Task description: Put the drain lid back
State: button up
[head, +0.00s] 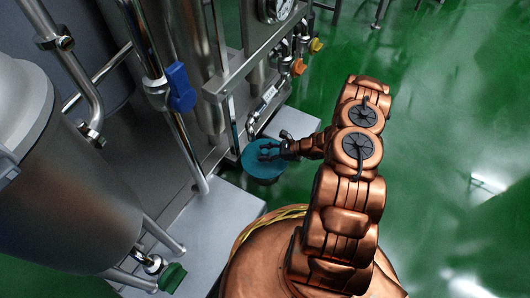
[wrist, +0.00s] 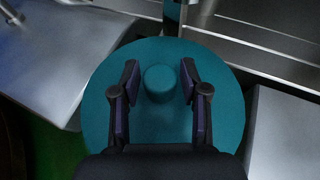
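The drain lid is a flat teal disc (head: 252,168) with a round raised knob (wrist: 160,84) at its centre. It lies low beside the machine's frame, between two grey plates. My gripper (head: 265,150) is over the lid, with its fingers pointing at the knob. In the wrist view my gripper (wrist: 159,70) is open, one finger on each side of the knob, with a small gap on both sides. No drain opening shows; I cannot tell what lies under the lid.
A grey plate (head: 296,122) is beyond the lid and another (head: 228,208) is nearer, along the machine. Steel pipes and valves with blue (head: 179,86) and orange (head: 298,67) handles stand to the left and above. The green floor (head: 440,130) to the right is open.

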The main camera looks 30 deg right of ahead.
jog(key=shift+o, duration=0.5)
jog(key=shift+r, duration=0.45)
jog(key=p+v, duration=0.4)
jog(key=v, duration=0.8)
jog(key=s+a+r+n+g+h, duration=0.15)
jog(key=a+r+n+g, duration=0.5)
jog(key=r, duration=0.65)
jog(key=s+a+r+n+g+y, duration=0.1)
jog(key=s+a+r+n+g, duration=0.2)
jog(key=a+r+n, duration=0.65)
jog(key=s+a+r+n+g+h, duration=0.3)
jog(key=s+a+r+h, duration=0.3)
jog(key=s+r, duration=0.5)
jog(key=s+d+r+n+h, duration=0.1)
jog(key=s+r+n+h, duration=0.1)
jog(key=s, duration=0.4)
jog(key=s+d+r+n+t+h, duration=0.1)
jog(key=s+r+n+h, duration=0.1)
jog(key=s+n, duration=0.2)
jog(key=s, duration=0.2)
jog(key=shift+s+r+h, duration=0.2)
jog(key=shift+s+h, duration=0.15)
jog(key=shift+s, duration=0.05)
